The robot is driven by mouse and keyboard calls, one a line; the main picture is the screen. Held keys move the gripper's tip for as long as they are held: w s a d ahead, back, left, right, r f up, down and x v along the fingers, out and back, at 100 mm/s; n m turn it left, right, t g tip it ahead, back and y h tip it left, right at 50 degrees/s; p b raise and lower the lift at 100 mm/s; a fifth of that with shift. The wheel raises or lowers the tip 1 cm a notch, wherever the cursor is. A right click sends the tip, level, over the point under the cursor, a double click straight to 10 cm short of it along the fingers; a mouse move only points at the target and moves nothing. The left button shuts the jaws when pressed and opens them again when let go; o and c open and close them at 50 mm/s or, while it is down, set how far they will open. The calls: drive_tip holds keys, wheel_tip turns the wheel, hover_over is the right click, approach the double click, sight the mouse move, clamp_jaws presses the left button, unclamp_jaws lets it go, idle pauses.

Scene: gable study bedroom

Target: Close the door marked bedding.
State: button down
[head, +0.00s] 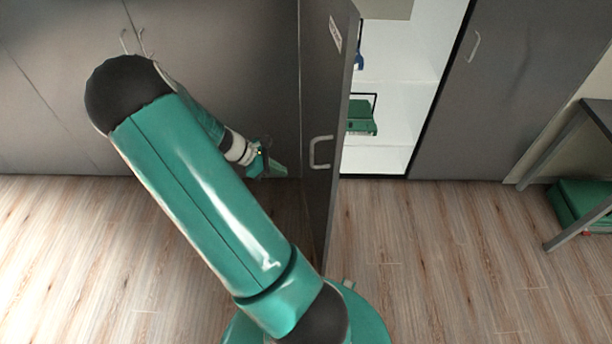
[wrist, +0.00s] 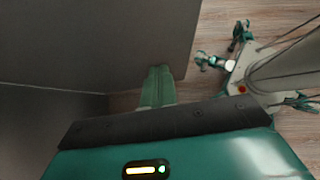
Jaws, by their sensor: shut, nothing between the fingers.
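A tall grey cabinet door (head: 318,105) stands swung open, roughly edge-on to the head camera. A small white label (head: 335,33), too small to read, is near its top, and a pale bar handle (head: 321,153) is on the same face. My gripper (head: 278,169) is to the left of the door, on the handle side, low near the cabinet fronts. Its green fingers (wrist: 158,84) are together and empty in the wrist view. A large dark grey panel (wrist: 100,40) fills the upper left there. I cannot tell whether the fingers touch the door.
The open compartment (head: 385,98) has white shelves with a green item (head: 362,116) and a blue item (head: 359,60). A closed grey door (head: 500,90) is to its right. A desk (head: 562,140) with a green box (head: 580,203) beneath stands far right. Wooden floor (head: 440,260) is clear.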

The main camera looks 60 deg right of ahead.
sight(324, 183)
drive_tip(key=x, duration=0.4)
drive_tip(key=r+x, duration=0.1)
drive_tip(key=x, duration=0.3)
drive_tip(key=s+d+x, duration=0.1)
drive_tip(key=x, duration=0.2)
drive_tip(key=shift+s+d, duration=0.15)
drive_tip(key=shift+s, duration=0.2)
drive_tip(key=shift+s+d, duration=0.3)
drive_tip(key=shift+s, duration=0.1)
drive_tip(key=shift+s+d, duration=0.1)
drive_tip(key=shift+d, duration=0.05)
